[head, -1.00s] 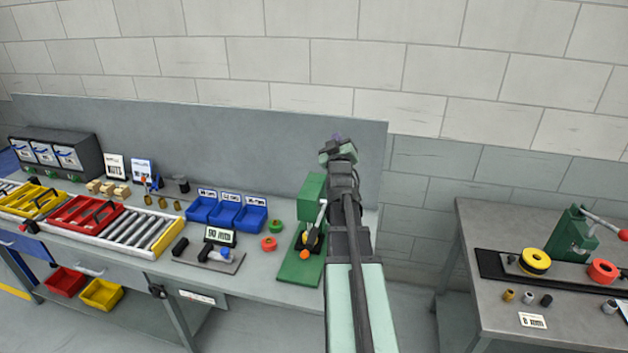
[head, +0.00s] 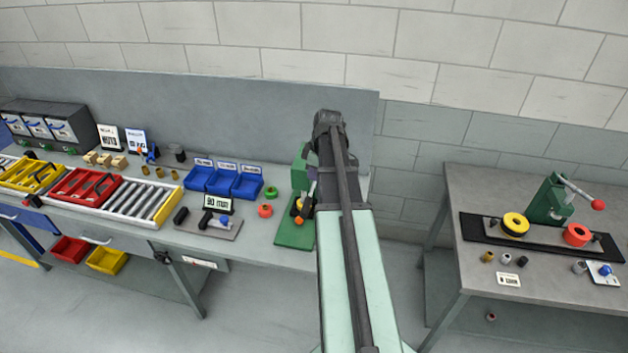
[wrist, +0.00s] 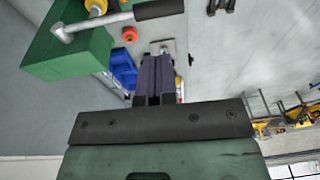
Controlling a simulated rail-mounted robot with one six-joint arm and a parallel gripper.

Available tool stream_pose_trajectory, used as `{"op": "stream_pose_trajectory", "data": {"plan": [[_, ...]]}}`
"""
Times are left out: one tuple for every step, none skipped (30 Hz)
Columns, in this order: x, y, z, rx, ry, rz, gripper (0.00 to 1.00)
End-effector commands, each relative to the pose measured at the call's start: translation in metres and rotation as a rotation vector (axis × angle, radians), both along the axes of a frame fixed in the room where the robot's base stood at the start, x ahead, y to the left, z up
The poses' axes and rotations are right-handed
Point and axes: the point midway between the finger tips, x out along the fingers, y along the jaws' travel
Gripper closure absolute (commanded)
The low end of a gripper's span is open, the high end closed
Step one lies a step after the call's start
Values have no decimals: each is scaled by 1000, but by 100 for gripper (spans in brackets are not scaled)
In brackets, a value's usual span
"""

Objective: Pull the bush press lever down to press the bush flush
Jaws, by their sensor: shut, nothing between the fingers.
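A green lever press (head: 299,225) stands at the right end of the left bench, partly hidden by my arm in the head view. In the wrist view the press (wrist: 70,50) is at upper left. Its silver lever (wrist: 97,22) runs right to a black grip (wrist: 159,8). A yellow part (wrist: 96,6) shows beside the lever. My gripper (wrist: 155,65) is shut and empty, below the grip in the picture and apart from it. In the head view my gripper is hidden behind my wrist. A second green press (head: 549,200) with a red-knobbed lever (head: 597,204) stands on the right table.
Left of the near press are red and green round parts (head: 265,210), a 90 mm sign (head: 217,203) and blue bins (head: 223,181). The right table (head: 455,185) holds yellow and red rollers and several small bushes. A gap separates bench and table.

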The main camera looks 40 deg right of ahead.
Motion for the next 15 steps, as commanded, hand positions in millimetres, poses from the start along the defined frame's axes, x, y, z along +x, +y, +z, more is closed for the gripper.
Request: {"op": "stream_pose_trajectory", "data": {"plan": [[2,1,-21,0,0,1,100],[2,2,-28,0,0,1,100],[4,3,-37,0,0,1,100],[5,4,-44,0,0,1,100],[5,5,-51,-1,-1,0,100],[7,6,-59,-1,-1,0,100],[8,7,-66,-1,-1,0,100],[8,8,-72,-1,-1,0,100],[10,9,-81,-1,-1,0,100],[11,10,-87,-1,-1,0,100],[12,11,-93,-1,0,-1,100],[13,12,-100,-1,0,-1,100],[14,13,-104,-1,0,-1,100],[14,14,-108,-1,0,-1,100],[15,14,-111,-1,0,-1,100]]}}
